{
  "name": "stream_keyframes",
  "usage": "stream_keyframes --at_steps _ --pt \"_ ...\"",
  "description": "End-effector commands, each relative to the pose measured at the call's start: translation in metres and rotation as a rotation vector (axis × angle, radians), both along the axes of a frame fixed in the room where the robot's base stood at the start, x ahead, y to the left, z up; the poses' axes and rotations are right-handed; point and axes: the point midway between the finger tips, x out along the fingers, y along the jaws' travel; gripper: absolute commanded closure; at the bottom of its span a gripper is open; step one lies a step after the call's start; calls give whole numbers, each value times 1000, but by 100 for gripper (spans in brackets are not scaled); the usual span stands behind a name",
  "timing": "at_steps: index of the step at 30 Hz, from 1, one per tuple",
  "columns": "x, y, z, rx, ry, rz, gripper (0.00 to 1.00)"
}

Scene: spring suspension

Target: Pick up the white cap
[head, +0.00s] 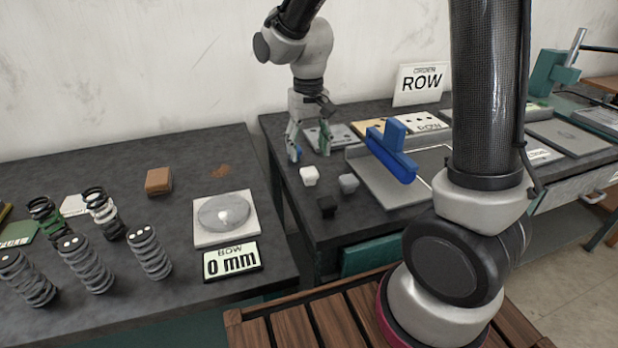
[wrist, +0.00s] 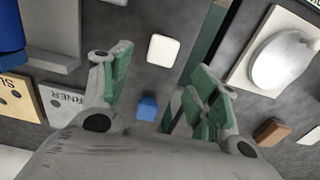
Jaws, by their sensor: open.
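The white cap (head: 309,176) stands on the dark right-hand table near its left edge. In the wrist view the white cap (wrist: 163,49) shows as a rounded white square beyond and between my fingertips. My gripper (head: 309,152) is above the table, fingers pointing down, behind the cap in the head view. Its green-padded fingers are spread with nothing held, as the wrist view of my gripper (wrist: 160,75) shows. A small blue cap (wrist: 147,107) lies between the fingers in that view, apart from the white cap.
A grey cap (head: 348,183) and a black cap (head: 327,206) stand close to the white cap. A grey tray (head: 385,198) with a blue handled tool (head: 392,152) is to the right. A gap separates the left table (head: 180,220), which holds springs.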

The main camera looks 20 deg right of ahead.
Motion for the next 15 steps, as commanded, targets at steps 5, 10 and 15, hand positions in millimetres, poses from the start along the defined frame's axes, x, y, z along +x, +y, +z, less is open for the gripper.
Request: stream_keyframes --at_steps 5,10,15 --pt "-2 0 -23 -1 4 0 39" --pt "-4 1 -49 -2 5 0 39" --pt "-3 1 -68 -1 1 0 39"
